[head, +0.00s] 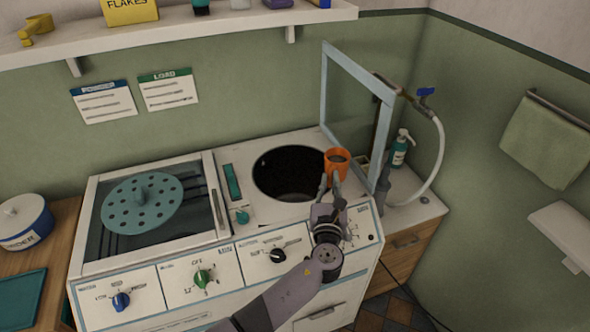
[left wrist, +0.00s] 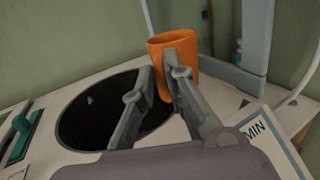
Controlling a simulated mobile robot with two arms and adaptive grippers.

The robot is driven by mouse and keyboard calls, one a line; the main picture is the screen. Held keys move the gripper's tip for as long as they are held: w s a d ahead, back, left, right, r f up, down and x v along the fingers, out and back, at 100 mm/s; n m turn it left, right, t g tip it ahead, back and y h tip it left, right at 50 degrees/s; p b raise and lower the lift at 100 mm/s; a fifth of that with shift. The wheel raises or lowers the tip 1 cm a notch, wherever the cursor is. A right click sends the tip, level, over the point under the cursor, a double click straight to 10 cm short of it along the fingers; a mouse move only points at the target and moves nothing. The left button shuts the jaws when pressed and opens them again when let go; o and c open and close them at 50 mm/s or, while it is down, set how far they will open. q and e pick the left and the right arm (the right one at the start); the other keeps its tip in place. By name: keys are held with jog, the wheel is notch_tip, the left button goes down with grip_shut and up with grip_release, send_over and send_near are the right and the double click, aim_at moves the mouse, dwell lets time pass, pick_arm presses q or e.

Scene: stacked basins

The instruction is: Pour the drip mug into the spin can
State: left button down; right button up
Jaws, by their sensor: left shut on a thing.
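An orange mug (head: 336,158) is held upright by my left gripper (head: 334,182), at the right edge of the spin can's opening. The mug has something brownish inside in the head view. In the left wrist view the mug (left wrist: 180,56) is between the fingers of my left gripper (left wrist: 158,82), which are shut on it. The spin can (head: 290,172) is a round dark opening in the white machine top. It also shows in the left wrist view (left wrist: 90,112), left of the mug. My right gripper is not in view.
A raised lid frame (head: 375,80) stands behind and right of the spin can. A teal perforated disc (head: 142,201) lies on the glass-topped left tub. A white hose (head: 441,150) and soap bottle (head: 400,149) are at right. Knobs line the front panel (head: 215,280).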

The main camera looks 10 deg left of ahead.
pick_arm(q)
jog(key=shift+w+a+f+n, duration=0.1)
jog(key=shift+a+f+n, duration=0.05)
jog(key=shift+a+n, duration=0.3)
jog(key=shift+a+f+n, duration=0.1)
jog(key=shift+a+n, duration=0.2)
jog(key=shift+n, duration=0.15)
jog(key=shift+a+r+g, duration=0.2)
jog(key=shift+g, duration=0.1)
jog(key=shift+w+a+r+n+p, duration=0.1)
jog(key=shift+a+r+n+p, duration=0.2)
jog(key=shift+a+n+p, duration=0.5)
jog(key=shift+a+f+n+g+b, duration=0.1)
jog(key=shift+f+n+g+b, duration=0.2)
jog(key=shift+n+b, duration=0.1)
jog(key=shift+w, duration=0.1)
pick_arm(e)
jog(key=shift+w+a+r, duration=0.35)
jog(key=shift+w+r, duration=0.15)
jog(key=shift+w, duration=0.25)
pick_arm(q)
jog(key=shift+a+f+n, duration=0.15)
jog(key=shift+a+n, duration=0.2)
jog(key=shift+n, duration=0.05)
jog(key=shift+a+f, duration=0.15)
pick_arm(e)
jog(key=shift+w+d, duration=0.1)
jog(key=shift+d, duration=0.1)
